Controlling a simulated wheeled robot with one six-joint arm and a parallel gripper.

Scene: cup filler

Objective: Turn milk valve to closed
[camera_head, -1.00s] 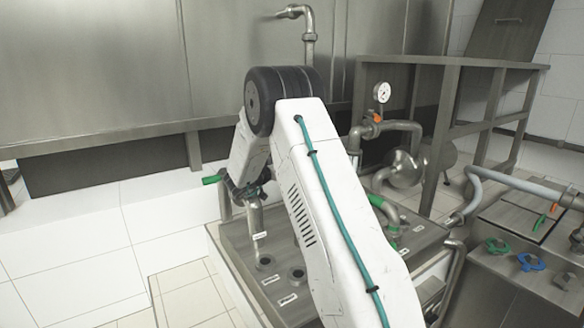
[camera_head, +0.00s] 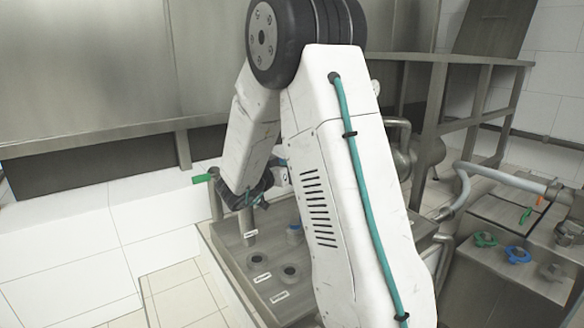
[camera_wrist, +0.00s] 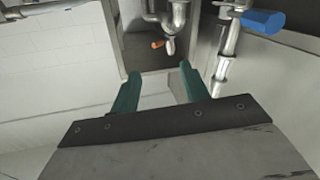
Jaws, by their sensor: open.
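My gripper (camera_wrist: 157,82) is open, with two teal fingers apart and nothing between them in the wrist view. In the head view it is beside the pipes on the steel bench (camera_head: 232,262), largely hidden by my arm. In the wrist view a small orange handle (camera_wrist: 158,44) on a pipe fitting is beyond the gap between the fingers, and a blue valve handle (camera_wrist: 262,21) is at the upper right. The head view shows a green handle (camera_head: 203,178) on a pipe left of my gripper. I cannot tell which handle is the milk valve; the labels are unreadable.
The bench has round open ports (camera_head: 289,272) and a blue-topped port beside my arm. Green (camera_head: 484,239) and blue (camera_head: 517,254) clamp rings lie on a steel surface at the right. A steel frame (camera_head: 440,95) stands behind. White tiled wall is at the left.

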